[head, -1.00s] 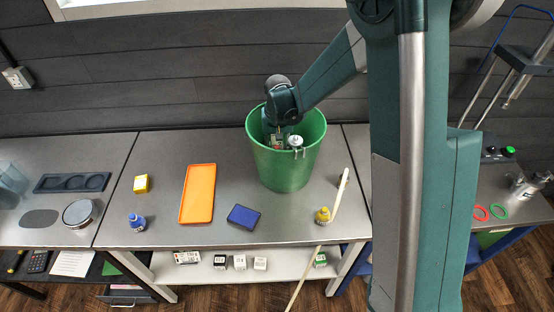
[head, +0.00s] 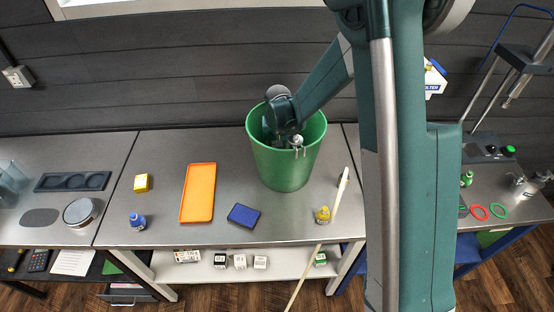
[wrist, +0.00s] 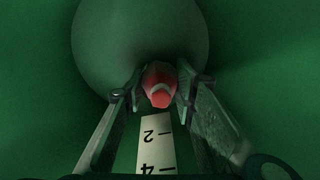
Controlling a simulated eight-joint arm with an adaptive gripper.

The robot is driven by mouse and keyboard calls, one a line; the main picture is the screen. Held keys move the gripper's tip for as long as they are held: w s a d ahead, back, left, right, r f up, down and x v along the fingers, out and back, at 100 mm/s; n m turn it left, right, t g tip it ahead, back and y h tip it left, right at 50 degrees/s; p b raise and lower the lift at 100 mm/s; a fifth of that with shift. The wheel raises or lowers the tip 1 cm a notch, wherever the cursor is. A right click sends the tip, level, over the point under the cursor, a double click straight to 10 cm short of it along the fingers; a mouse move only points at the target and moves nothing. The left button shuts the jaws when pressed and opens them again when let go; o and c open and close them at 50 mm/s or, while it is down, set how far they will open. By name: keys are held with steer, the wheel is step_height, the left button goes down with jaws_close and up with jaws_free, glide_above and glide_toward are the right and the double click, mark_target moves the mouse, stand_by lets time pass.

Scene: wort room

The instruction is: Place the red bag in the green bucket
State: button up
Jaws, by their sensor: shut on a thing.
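The green bucket (head: 284,166) stands upright at the back of the steel table, open at the top. My gripper (wrist: 159,90) is down inside the bucket, pointing at its floor. It is shut on the red bag (wrist: 159,86), of which a small red part with a pale patch shows between the fingertips in the wrist view. The bucket's green inner wall and round floor (wrist: 140,35) fill the rest of that view. In the head view the bucket wall and my arm hide the fingertips and the bag.
A white stick (head: 341,195) and a small yellow bottle (head: 323,214) are at right. A scale strip (wrist: 156,145) shows inside the bucket.

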steer(key=shift+f, duration=0.15)
steer(key=o, duration=1)
steer(key=shift+c, duration=0.2)
steer(key=shift+d+r, duration=0.1)
steer(key=shift+r, duration=6.05)
